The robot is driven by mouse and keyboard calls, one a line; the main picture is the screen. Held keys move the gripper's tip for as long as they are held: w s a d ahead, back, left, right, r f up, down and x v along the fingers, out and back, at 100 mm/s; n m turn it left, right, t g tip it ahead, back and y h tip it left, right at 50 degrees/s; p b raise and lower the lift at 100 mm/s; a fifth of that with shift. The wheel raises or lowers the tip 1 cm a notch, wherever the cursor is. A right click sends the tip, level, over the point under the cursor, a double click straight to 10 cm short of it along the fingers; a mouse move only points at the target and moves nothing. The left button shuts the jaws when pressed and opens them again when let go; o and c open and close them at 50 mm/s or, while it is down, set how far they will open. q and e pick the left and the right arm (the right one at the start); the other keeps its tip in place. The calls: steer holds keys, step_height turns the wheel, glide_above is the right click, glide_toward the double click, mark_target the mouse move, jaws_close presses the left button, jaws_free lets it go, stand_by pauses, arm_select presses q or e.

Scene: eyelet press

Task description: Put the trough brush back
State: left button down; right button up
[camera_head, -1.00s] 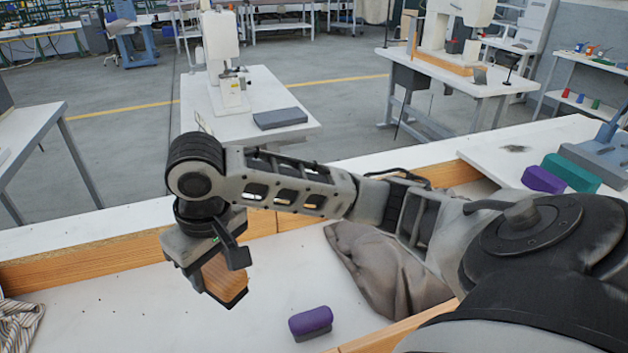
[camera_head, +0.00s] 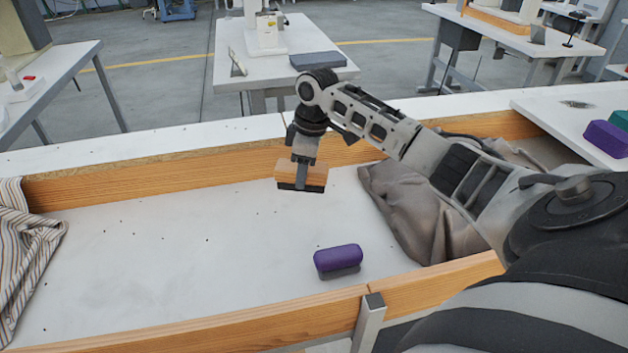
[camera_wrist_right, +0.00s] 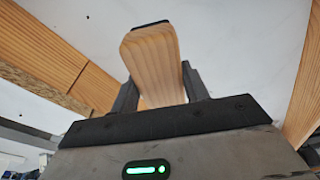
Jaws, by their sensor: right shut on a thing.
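The trough brush (camera_head: 290,170) has a wooden body with a dark underside. My right gripper (camera_head: 302,180) is shut on it and holds it inside the white trough (camera_head: 180,240), close to the back wooden wall. In the right wrist view the brush's wooden body (camera_wrist_right: 150,55) stands between the two dark fingers of the gripper (camera_wrist_right: 158,85). I cannot tell whether the brush touches the trough floor. My left gripper is not in view.
A purple block with a grey base (camera_head: 338,258) lies on the trough floor. Grey-brown cloth (camera_head: 410,205) lies at right, striped cloth (camera_head: 28,245) at left. Small dark specks dot the floor. A metal bracket (camera_head: 369,325) stands at the front wall. The trough's middle is otherwise clear.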

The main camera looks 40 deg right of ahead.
steer(key=d+f, duration=0.1)
steer(key=f, duration=0.1)
steer(key=w+d+f, duration=0.1)
steer(key=d+f, duration=0.1)
steer(key=d+f+b, duration=0.1)
steer(key=f, duration=0.1)
steer(key=shift+w+d, duration=0.25)
steer(key=shift+w, duration=0.1)
steer(key=shift+f, duration=1.45)
steer(key=shift+f, duration=0.2)
steer(key=o, duration=0.9)
steer(key=shift+r, duration=0.15)
steer(key=r, duration=0.4)
steer(key=s+r, duration=0.1)
steer(key=r, duration=0.3)
steer(key=d+r+p, duration=0.1)
steer(key=r, duration=0.3)
steer(key=shift+s, duration=0.2)
